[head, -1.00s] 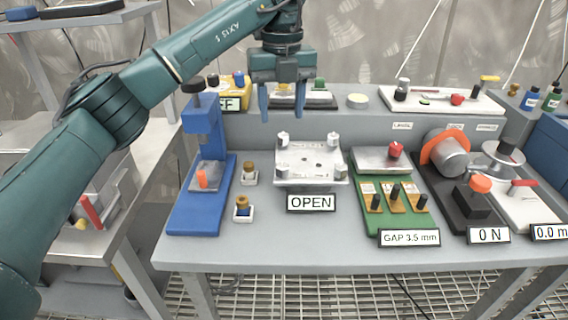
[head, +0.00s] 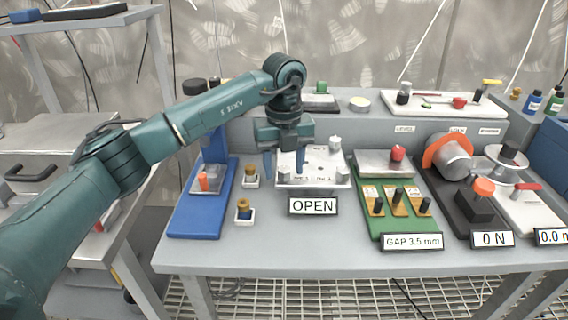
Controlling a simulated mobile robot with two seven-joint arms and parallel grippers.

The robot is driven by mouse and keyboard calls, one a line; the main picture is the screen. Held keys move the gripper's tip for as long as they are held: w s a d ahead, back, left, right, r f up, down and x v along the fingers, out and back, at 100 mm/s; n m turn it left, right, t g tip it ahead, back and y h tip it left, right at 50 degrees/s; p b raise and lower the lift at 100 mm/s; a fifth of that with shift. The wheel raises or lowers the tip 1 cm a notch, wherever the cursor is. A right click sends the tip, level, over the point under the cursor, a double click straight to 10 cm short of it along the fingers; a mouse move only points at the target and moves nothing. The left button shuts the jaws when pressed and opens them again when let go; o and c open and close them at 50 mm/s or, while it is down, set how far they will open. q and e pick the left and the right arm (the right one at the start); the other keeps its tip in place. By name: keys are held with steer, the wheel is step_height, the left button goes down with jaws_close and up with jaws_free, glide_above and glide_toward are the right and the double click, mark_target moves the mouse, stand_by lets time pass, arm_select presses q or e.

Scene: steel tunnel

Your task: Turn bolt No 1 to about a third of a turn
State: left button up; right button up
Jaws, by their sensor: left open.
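The bolt plate (head: 325,168) is a light metal block on the table behind a sign that reads OPEN (head: 313,206). One bolt (head: 335,143) shows at its back right corner. The plate's other corners are partly hidden by my gripper or hard to make out, and I cannot read which bolt is No 1. My left gripper (head: 284,168) points down over the left part of the plate, its two fingers apart and empty. One finger is left of the plate, the other in front of its left side. I cannot tell whether it touches a bolt. My right gripper is not in view.
Left of the plate stand a blue press (head: 193,222) and two small white holders with brass parts (head: 244,211). To the right are a green board (head: 397,223) with a GAP 3.5 mm sign and a black base with an orange-ringed drum (head: 452,157). The table's front strip is clear.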

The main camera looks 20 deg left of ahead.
arm_select(q)
steer(key=c, duration=1)
